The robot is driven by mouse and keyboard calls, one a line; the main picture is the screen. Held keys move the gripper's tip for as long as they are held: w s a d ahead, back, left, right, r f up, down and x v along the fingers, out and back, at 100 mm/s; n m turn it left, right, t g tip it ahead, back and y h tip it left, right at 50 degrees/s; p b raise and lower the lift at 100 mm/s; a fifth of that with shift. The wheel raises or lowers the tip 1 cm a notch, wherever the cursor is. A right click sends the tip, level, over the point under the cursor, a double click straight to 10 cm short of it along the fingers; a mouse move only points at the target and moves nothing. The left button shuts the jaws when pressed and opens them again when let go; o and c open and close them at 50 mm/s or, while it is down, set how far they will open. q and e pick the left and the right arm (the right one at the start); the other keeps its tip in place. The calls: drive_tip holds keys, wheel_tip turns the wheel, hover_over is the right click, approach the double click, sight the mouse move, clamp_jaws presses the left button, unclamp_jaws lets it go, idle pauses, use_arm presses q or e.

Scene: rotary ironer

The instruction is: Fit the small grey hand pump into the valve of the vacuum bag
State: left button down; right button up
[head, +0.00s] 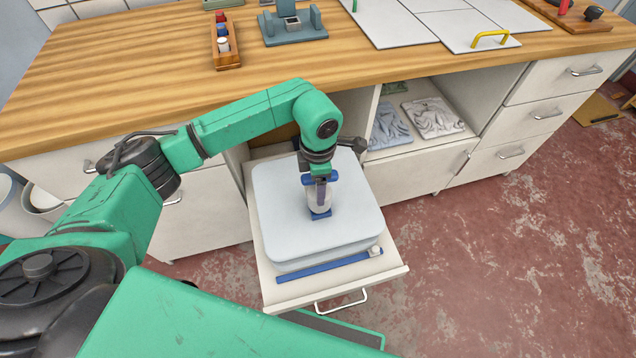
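The vacuum bag (275,210) is a pale grey-blue, puffed, rounded rectangle lying in the pulled-out drawer. A blue strip (330,278) with a small pale slider runs along its front edge. The small grey hand pump (312,200) stands roughly upright over the middle of the bag, with blue at its top and a blue piece at its foot. My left gripper (320,190) points down at the pump, with one finger in front of its body and the other hidden; it appears shut on it. The valve is hidden, so I cannot tell whether the pump sits in it. My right gripper is out of view.
The open drawer (390,278) juts out below the wooden counter (130,70). A wooden rack (226,50) and a grey-blue stand (293,28) are on the counter. Folded packs (433,117) lie on the open shelf at right.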

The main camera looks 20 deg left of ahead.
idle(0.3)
use_arm(q)
drive_tip(key=shift+f+b, duration=0.3)
drive_tip(key=shift+b, duration=0.1)
unclamp_jaws()
drive_tip(key=shift+r, duration=0.1)
idle(0.5)
drive_tip(key=shift+r+p, duration=3.2)
drive_tip(key=shift+r, duration=1.8)
